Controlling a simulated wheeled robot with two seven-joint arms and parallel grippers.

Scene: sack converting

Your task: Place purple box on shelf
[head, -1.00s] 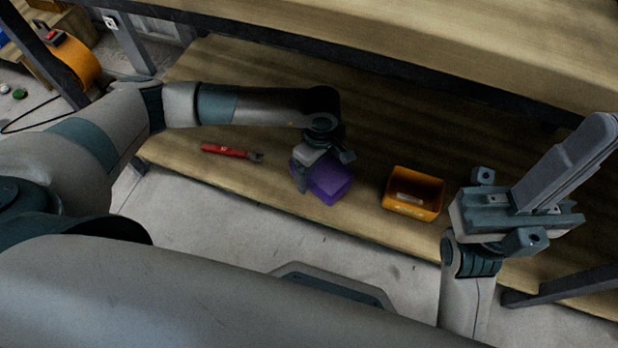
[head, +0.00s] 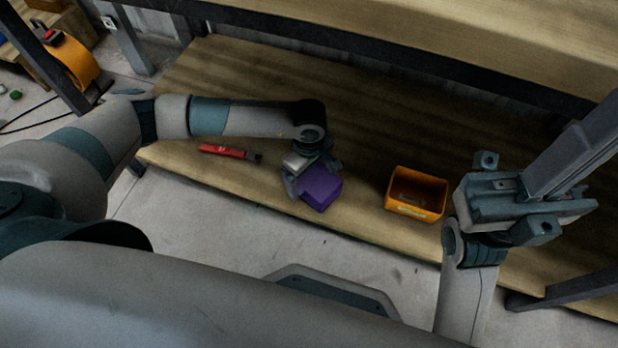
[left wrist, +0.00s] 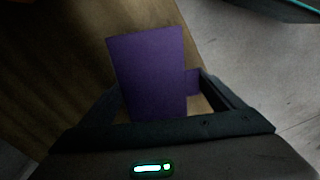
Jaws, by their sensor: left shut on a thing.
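The purple box (head: 320,188) is near the front edge of the low wooden shelf board (head: 350,130). My left gripper (head: 303,180) points down and is shut on the box, at its left side in the head view. In the left wrist view the purple box (left wrist: 152,75) sits between the two fingers (left wrist: 170,95), with wood to its left and grey floor to its right. I cannot tell whether the box's underside touches the board. My right gripper (head: 515,198) is at the right of the head view, apart from the box; its jaw state is unclear.
An orange bin (head: 416,194) stands on the board to the right of the box. A red-handled tool (head: 222,151) lies on the board to the left. An upper wooden shelf (head: 480,50) overhangs the back. The board behind the box is clear.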

